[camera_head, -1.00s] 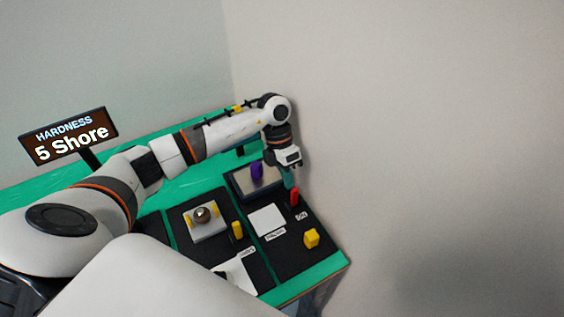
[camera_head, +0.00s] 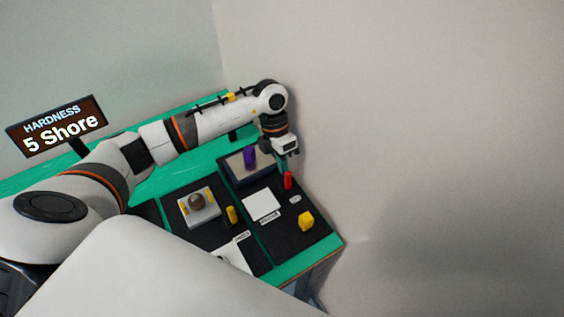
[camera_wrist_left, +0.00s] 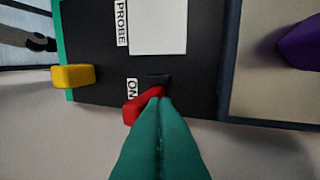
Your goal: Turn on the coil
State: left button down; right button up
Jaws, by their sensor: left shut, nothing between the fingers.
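A red lever (camera_head: 288,182) stands on the black panel beside a small "ON" label (camera_head: 295,198). In the left wrist view the lever (camera_wrist_left: 140,106) leans beside a dark slot in the panel, with the "ON" label (camera_wrist_left: 131,88) next to it. My left gripper (camera_head: 285,171) is over the lever with its teal fingers pressed together and empty. In the wrist view its fingertips (camera_wrist_left: 160,99) overlap the lever's right end; whether they touch it I cannot tell. No coil can be made out for certain. My right gripper is not in view.
A white "PROBE" pad (camera_head: 261,204) and a yellow block (camera_head: 306,221) are on the same panel. A purple piece (camera_head: 249,156) stands in a tray behind. A left panel holds a ball (camera_head: 197,201) and yellow peg (camera_head: 231,214). The wall is close on the right.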

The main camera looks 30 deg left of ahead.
pick_arm(q)
jog(key=shift+s+d+y, duration=0.1)
jog(key=shift+d+y, duration=0.05)
jog(key=shift+y, duration=0.15)
jog(key=shift+s+d+r, duration=0.1)
jog(key=shift+d, duration=0.15)
jog(key=shift+s+d+b, duration=0.2)
jog(key=shift+d+b, duration=0.1)
jog(key=shift+s+d+f+b, duration=0.1)
jog(key=shift+s+d+b, duration=0.25)
jog(key=shift+d+b, duration=0.25)
jog(key=shift+s+d+f+b, duration=0.1)
jog(key=shift+s+d+b, duration=0.25)
jog(key=shift+d+b, duration=0.2)
jog(key=shift+r, duration=0.2)
jog(key=shift+a+f, duration=0.1)
jog(key=shift+w+a+f+b, duration=0.3)
jog(key=shift+w+a+b, duration=0.1)
jog(key=shift+a, duration=0.1)
